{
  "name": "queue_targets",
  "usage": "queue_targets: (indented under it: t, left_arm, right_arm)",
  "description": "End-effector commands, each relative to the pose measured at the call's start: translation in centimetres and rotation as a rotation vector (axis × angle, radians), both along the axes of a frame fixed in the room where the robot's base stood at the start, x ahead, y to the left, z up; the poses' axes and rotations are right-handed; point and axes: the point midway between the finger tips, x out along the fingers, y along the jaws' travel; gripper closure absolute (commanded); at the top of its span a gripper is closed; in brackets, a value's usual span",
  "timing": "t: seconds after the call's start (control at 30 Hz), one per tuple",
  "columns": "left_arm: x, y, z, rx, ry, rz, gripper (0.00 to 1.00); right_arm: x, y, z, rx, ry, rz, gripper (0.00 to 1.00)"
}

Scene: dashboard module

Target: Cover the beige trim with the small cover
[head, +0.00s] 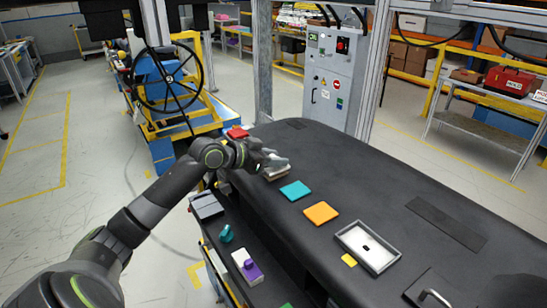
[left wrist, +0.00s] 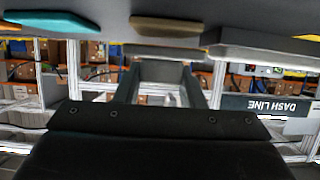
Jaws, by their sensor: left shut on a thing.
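The beige trim (head: 276,177) lies near the left edge of the dark table, mostly hidden in the head view by my left gripper (head: 273,161) just above it. In the left wrist view, which is upside down, a tan piece that looks like the trim (left wrist: 168,26) shows at the top middle. My left gripper (left wrist: 168,85) is shut on a small grey piece, which I take for the small cover (left wrist: 166,70); it sits between the fingers and is hard to make out. My right gripper is not in view.
A grey-rimmed tray (head: 390,262) and a yellow piece (head: 349,260) lie nearer. The table's far right is mostly clear.

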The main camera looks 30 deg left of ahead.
Motion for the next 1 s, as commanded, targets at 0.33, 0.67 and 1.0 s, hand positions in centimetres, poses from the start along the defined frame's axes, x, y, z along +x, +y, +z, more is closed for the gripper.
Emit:
queue_targets:
  t: [0.33, 0.67, 1.0]
  left_arm:
    - [0.0, 0.0, -0.5, 0.0, 0.0, 0.0, 0.86]
    - [0.0, 0.0, -0.9, -0.001, 0.0, 0.0, 0.86]
    - [0.0, 0.0, -1.2, -0.001, 0.0, 0.0, 0.6]
  right_arm:
    - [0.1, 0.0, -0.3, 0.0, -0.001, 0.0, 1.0]
    - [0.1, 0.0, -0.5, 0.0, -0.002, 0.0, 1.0]
    - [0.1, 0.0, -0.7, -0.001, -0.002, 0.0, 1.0]
